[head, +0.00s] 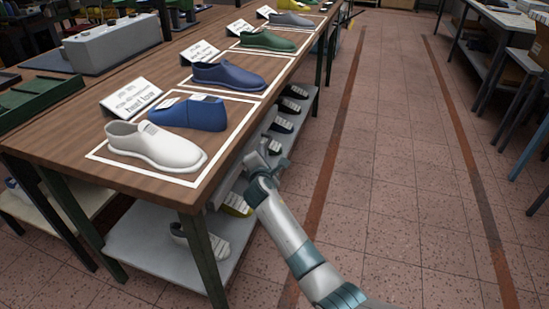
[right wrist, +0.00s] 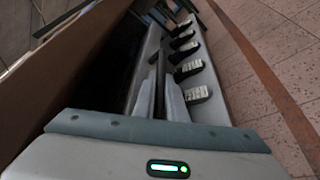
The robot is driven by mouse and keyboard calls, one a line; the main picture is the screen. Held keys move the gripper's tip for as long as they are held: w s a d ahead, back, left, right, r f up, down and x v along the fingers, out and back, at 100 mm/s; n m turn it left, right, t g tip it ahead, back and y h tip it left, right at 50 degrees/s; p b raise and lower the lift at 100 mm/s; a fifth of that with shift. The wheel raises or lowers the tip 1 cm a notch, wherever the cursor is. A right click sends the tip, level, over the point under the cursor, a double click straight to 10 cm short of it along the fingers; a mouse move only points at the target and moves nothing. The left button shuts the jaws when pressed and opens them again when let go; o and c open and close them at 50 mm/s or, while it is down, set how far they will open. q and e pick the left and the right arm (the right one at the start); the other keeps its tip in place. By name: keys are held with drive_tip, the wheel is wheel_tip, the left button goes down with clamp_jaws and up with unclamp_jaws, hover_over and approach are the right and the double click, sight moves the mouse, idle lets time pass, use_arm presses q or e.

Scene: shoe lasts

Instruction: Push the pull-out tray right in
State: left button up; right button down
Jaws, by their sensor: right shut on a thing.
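The pull-out tray seems to be the grey surface (head: 302,118) below the table top, along its right side, with a row of dark shoes with pale soles on it. In the right wrist view it runs away from me as a pale strip (right wrist: 208,112). My right gripper (head: 266,152) is low beside the table's right edge. In the right wrist view its two fingers (right wrist: 160,98) are closed about a thin edge or bar, seemingly part of the tray. The exact contact is hard to see. My left gripper is in neither view.
The wooden table (head: 60,140) carries a white shoe (head: 155,147), a blue last (head: 188,113) and several more shoes with cards. A lower shelf (head: 150,245) sits beneath. The tiled floor (head: 400,180) to the right is clear up to another bench (head: 495,70).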

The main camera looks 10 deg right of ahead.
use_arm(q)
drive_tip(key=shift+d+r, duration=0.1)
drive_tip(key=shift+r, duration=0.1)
use_arm(e)
drive_tip(key=shift+a+r, duration=0.15)
drive_tip(key=shift+r, duration=0.05)
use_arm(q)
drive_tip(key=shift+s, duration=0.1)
use_arm(e)
drive_tip(key=c, duration=1.8)
unclamp_jaws()
drive_tip(key=shift+w+a, duration=0.1)
drive_tip(key=shift+s+a, duration=0.15)
drive_tip(key=shift+s, duration=0.4)
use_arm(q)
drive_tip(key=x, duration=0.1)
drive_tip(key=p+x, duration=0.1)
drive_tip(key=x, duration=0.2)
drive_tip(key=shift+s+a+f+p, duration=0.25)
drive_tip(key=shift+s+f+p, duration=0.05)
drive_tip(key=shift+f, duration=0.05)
use_arm(e)
drive_tip(key=v, duration=1.6)
drive_tip(key=shift+s, duration=0.2)
